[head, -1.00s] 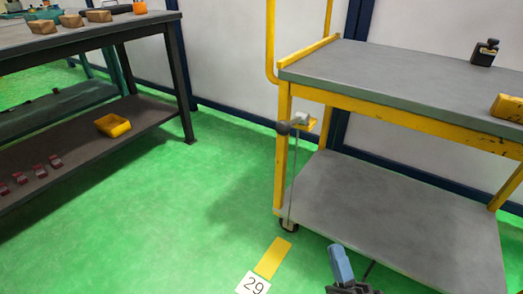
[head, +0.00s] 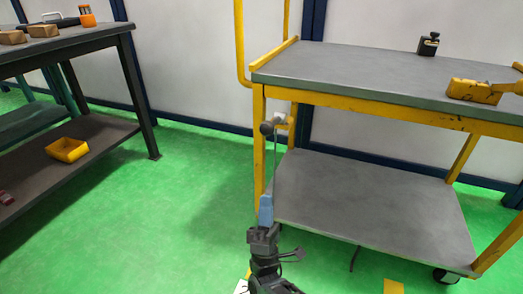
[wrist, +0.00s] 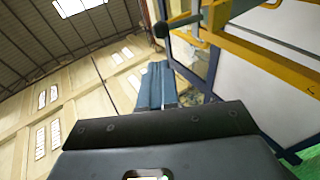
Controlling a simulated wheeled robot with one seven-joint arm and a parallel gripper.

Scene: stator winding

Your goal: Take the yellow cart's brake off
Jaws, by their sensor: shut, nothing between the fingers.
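The yellow cart (head: 262,165) stands at the right with grey upper and lower decks. Its brake lever has a dark round knob (head: 267,128) at the cart's near left post, and a thin rod runs down from it. The knob and its handle also show at the top of the wrist view (wrist: 161,30). My gripper (head: 266,203) is shut and empty, its blue fingers pointing up below the knob and in front of the post's lower part. It hides the rod's lower end and the near left wheel. I cannot tell whether it touches the rod.
A yellow tool (head: 475,92) and a small black device (head: 428,44) lie on the upper deck. A dark workbench (head: 75,39) stands at the left, with a yellow bin (head: 67,150) on its lower shelf. Green floor between bench and cart is clear.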

